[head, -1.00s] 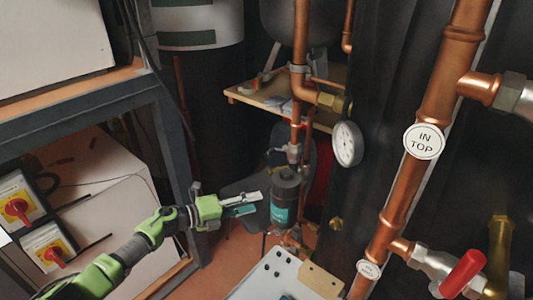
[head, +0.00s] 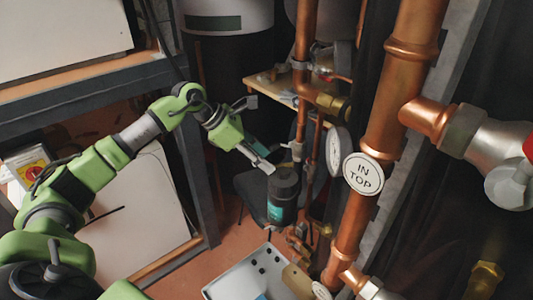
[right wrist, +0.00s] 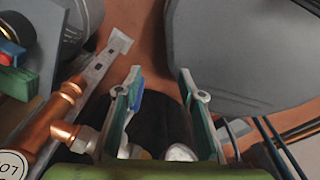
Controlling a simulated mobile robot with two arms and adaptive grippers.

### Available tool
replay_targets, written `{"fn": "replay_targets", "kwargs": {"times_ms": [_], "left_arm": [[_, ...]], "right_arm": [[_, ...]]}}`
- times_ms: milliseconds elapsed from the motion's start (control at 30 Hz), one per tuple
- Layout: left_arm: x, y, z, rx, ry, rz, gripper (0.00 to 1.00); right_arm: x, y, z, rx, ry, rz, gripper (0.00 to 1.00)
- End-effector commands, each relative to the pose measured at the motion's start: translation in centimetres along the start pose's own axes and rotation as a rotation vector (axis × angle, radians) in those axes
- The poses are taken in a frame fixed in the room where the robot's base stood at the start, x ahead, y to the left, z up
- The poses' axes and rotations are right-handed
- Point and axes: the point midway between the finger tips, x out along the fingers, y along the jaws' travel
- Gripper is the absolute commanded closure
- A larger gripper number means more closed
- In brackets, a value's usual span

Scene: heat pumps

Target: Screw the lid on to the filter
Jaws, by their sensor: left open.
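The filter (head: 281,212) is a dark upright cylinder with a teal label, on the pipework at the middle of the head view. A black lid-like top (head: 286,176) sits at its upper end; I cannot tell whether it is a separate lid or how tight it is. My left gripper (head: 262,136) is wide open and empty, above and left of the filter. Its lower finger is close to the filter's top; contact is unclear. My right gripper (right wrist: 160,75) shows in the right wrist view with its fingers apart. A dark shape lies behind them, and I see nothing clearly gripped.
Copper pipes with an "IN TOP" tag (head: 363,173) stand right of the filter, with a round gauge (head: 337,152) between. A wooden shelf (head: 270,87) is behind. A pale box (head: 240,278) is below. A dark frame post (head: 197,170) stands left.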

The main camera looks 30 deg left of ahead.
Motion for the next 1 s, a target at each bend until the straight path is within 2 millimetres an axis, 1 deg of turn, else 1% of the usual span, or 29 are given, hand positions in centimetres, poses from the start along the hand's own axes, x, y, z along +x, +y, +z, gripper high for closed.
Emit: {"fn": "replay_targets", "kwargs": {"times_ms": [33,100,200,300,500,700,967,1000], "left_arm": [[1.0,-0.1,0.0,0.0,-0.002,-0.002,0.58],[2.1,-0.1,0.0,-0.002,-0.004,-0.003,0.58],[3.7,-0.1,0.0,-0.001,-0.005,-0.004,0.58],[5.2,-0.1,-0.1,-0.001,-0.004,-0.003,0.58],[7.3,0.0,0.0,-0.002,-0.004,-0.002,0.58],[8.2,-0.1,0.0,-0.004,-0.002,-0.003,0.58],[8.6,-0.3,-0.2,-0.005,0.002,-0.008,0.58],[8.6,-0.3,-0.2,-0.005,0.003,-0.008,0.57]], "right_arm": [[0.2,-1.0,0.6,0.002,-0.007,-0.012,0.63],[0.4,-2.2,1.3,0.004,-0.016,-0.025,0.63],[0.8,-3.2,2.0,0.004,-0.025,-0.036,0.63],[1.6,-3.0,2.0,0.003,-0.025,-0.033,0.63],[2.6,-1.4,1.3,0.002,-0.015,-0.015,0.63],[2.9,-0.9,1.0,0.005,-0.009,-0.009,0.63],[2.9,-1.0,1.1,0.004,-0.011,-0.01,0.63],[2.9,-1.0,1.2,0.004,-0.011,-0.01,0.63]]}}
